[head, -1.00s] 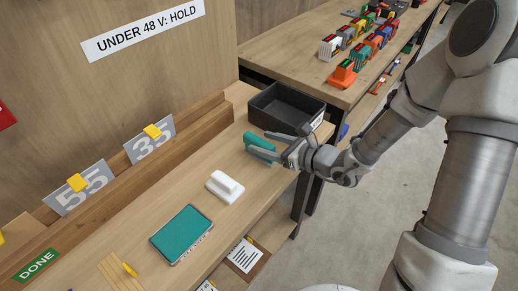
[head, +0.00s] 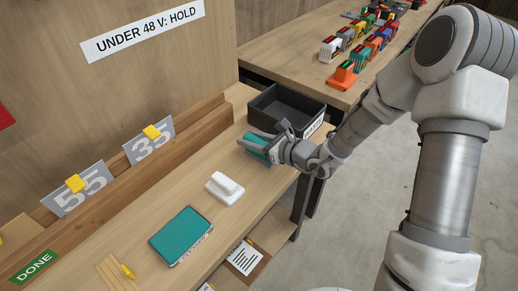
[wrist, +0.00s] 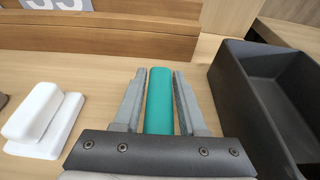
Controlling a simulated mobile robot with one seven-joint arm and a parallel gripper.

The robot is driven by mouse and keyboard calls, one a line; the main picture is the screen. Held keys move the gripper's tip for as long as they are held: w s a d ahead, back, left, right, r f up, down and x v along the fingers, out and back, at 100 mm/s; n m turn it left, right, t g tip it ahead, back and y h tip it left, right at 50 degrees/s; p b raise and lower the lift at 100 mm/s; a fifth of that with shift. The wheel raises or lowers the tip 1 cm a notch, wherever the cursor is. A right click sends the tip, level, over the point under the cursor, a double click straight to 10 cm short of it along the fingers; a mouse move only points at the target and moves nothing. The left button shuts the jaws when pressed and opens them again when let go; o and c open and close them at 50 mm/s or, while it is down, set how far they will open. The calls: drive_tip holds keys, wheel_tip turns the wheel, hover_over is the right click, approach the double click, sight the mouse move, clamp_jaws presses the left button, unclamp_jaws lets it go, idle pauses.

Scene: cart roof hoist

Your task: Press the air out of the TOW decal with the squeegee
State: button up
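A teal bar (head: 258,143), possibly the squeegee, lies on the bench in front of the dark bin. In the wrist view the teal bar (wrist: 159,100) lies between the two fingers of my gripper (wrist: 158,95), with a narrow gap showing on each side. My gripper (head: 256,148) is open around it, low at the bench. A white block with a raised grip (head: 224,187) rests left of it and also shows in the wrist view (wrist: 42,120). No decal reading TOW can be made out.
The open dark bin (head: 297,120) stands right beside my gripper. A wooden rail (head: 190,135) holding number plates runs along the bench's back. Wooden strips (head: 117,272) lie at front left. A second table (head: 300,52) with several small coloured models stands behind.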

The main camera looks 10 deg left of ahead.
clamp_jaws()
